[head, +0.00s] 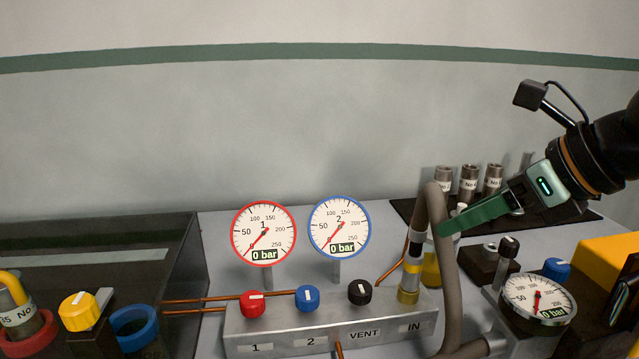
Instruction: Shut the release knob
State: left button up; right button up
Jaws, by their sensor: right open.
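No knob in view carries a readable "release" label. At the right, a blue knob (556,269) with a light mark stands behind a round dial gauge (538,300) reading 0 bar. A black upright knob (509,246) stands just left of it; I cannot tell which is the release knob. My right gripper (443,231) comes in from the upper right with green fingers, open, its tips by the grey hose (437,215). It appears to touch neither of these knobs. My left gripper is out of view.
A metal manifold (375,333) holds red (252,304), blue (307,298) and black (359,292) knobs. Gauges 1 (263,234) and 2 (340,227) stand behind, both at 0 bar. A yellow block (608,262) sits at right. Several metal cylinders (469,182) stand on a dark mat.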

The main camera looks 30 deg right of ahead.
aim_at(557, 270)
jog(key=k+l, duration=0.15)
jog(key=k, duration=0.35)
jog(key=k+l, duration=0.15)
jog(key=k, duration=0.35)
jog(key=k+l, duration=0.2)
jog(key=k, duration=0.25)
